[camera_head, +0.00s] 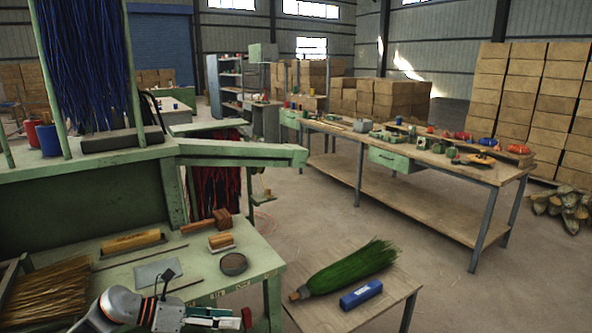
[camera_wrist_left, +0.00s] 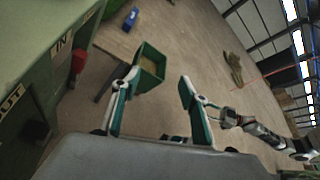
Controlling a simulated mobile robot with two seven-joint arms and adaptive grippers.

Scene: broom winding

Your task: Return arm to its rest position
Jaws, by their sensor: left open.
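My left gripper (camera_head: 222,319) shows at the bottom left of the head view, low beside the green workbench (camera_head: 262,258). In the left wrist view its two fingers (camera_wrist_left: 158,82) stand wide apart with nothing between them. Another arm of mine (camera_wrist_left: 262,133) shows at the right of that view, its gripper end small and partly behind my left finger. A green-bristled broom head (camera_head: 350,268) lies on the small wooden table (camera_head: 385,300), apart from my left gripper.
A blue box (camera_head: 361,295) lies beside the broom head. A wooden mallet (camera_head: 207,222), a brush (camera_head: 132,242) and a round tin (camera_head: 233,264) are on the workbench. A green bin (camera_wrist_left: 150,66) is beyond the left fingers. Open floor lies to the right.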

